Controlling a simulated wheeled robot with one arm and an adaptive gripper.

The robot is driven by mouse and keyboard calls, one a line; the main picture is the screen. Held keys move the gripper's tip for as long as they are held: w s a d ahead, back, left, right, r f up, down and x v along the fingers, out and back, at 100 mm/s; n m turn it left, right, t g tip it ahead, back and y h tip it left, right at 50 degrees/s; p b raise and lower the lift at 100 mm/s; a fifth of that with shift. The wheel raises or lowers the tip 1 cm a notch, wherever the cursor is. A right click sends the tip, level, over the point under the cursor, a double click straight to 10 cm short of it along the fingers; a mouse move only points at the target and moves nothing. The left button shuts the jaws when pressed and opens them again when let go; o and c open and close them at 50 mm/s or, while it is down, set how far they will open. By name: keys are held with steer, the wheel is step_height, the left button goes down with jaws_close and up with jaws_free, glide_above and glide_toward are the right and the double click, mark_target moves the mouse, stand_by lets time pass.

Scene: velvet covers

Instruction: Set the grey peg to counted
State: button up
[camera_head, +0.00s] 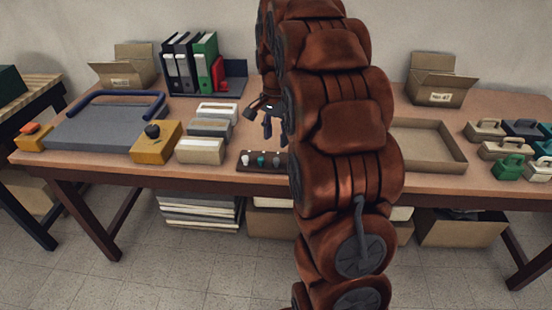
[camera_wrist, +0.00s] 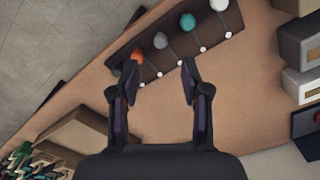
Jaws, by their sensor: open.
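A dark brown board (camera_wrist: 205,38) carries a row of round-headed pegs, each with a thin line running to a white dot. The grey peg (camera_wrist: 160,40) stands between an orange peg (camera_wrist: 137,55) and a teal peg (camera_wrist: 187,22); a white peg (camera_wrist: 218,4) is beyond. Its head is at the end away from its dot. No "counted" label is legible. My gripper (camera_wrist: 160,68) is open and empty, its fingertips either side of the grey peg's line in the picture, apart from the peg. In the head view, my arm hides the board's right part; the grey peg (camera_head: 276,161) shows beside it.
Pale boxes (camera_head: 201,150) and a yellow box with a black knob (camera_head: 154,145) stand left of the board. A shallow cardboard tray (camera_head: 440,162) and several handled blocks (camera_head: 510,150) are to the right. Bare tabletop lies around the board.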

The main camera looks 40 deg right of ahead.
mark_target(276, 159)
steer(key=shift+f+p, duration=0.5)
steer(key=shift+f, duration=3.4)
jaws_close()
